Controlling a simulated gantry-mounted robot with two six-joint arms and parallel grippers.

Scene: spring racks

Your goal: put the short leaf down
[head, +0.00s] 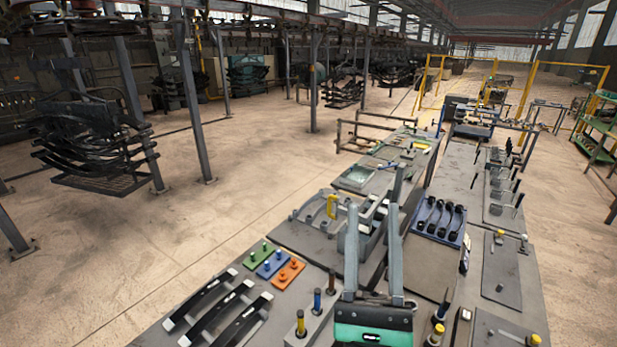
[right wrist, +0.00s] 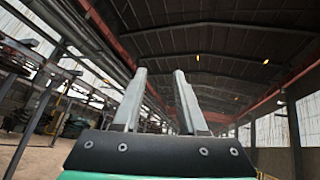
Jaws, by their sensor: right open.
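My right gripper (head: 374,205) stands in the front middle of the head view, over the near bench. Its two grey fingers are apart with nothing held between them. In the right wrist view the fingers (right wrist: 160,75) point toward the roof, and the gap is empty. Three long black leaves (head: 213,312) with pale ends lie side by side at the bench's front left. Several short, curved black pieces (head: 437,217) sit in a blue tray (head: 424,232) to the right of the gripper. I cannot tell which is the short leaf. My left gripper is not in view.
Green, blue and orange plates (head: 271,264) lie behind the long leaves. Yellow- and blue-topped pegs (head: 300,324) stand near the front edge. A grey fixture (head: 328,213) with a yellow part is behind the gripper. Racks of dark springs (head: 92,150) hang at the left.

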